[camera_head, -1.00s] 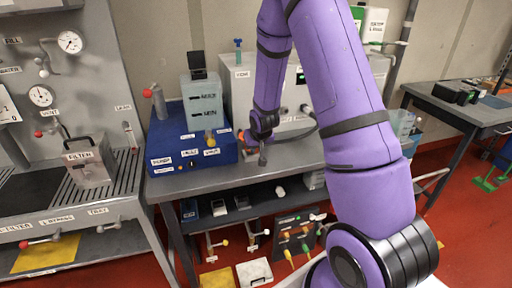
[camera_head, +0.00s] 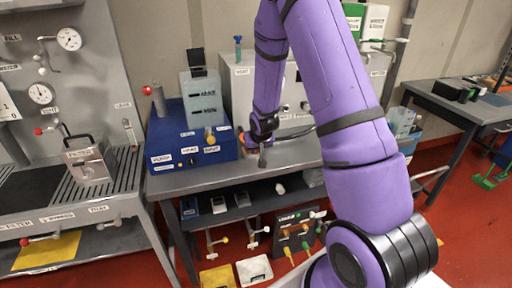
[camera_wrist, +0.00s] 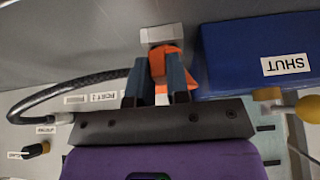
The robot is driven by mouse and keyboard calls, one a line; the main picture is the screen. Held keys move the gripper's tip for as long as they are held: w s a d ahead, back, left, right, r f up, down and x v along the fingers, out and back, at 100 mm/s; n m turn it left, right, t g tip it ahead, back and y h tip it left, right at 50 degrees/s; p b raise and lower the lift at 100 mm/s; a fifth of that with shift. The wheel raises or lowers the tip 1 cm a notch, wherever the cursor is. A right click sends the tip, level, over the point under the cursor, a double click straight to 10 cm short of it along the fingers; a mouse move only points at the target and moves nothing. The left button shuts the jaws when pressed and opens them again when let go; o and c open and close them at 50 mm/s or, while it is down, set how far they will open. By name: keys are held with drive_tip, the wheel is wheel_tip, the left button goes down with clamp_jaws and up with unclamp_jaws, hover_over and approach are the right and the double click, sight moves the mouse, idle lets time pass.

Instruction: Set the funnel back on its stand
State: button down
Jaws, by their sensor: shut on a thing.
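My gripper (camera_head: 262,140) is low over the middle of the grey bench, just right of the blue box. In the wrist view my gripper (camera_wrist: 160,85) has its two dark fingers closed on an orange piece (camera_wrist: 158,62). A small pale grey block (camera_wrist: 161,34) shows at the fingertips; I cannot tell if it is joined to the orange piece. Most of the held piece is hidden, so I cannot tell whether it is the funnel. I cannot make out a separate funnel or its stand in either view.
The blue box (camera_head: 165,140), with a grey unit (camera_head: 201,105) on it, stands close to my gripper's left. A black hose (camera_wrist: 65,88) curves left in the wrist view. A white cabinet (camera_head: 240,85) stands behind my arm. The bench top (camera_head: 200,181) in front is clear.

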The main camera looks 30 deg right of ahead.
drive_tip(key=shift+f, duration=0.2)
drive_tip(key=c, duration=1)
unclamp_jaws()
drive_tip(key=v, duration=1)
drive_tip(key=shift+s+r, duration=0.25)
drive_tip(key=shift+r, duration=0.1)
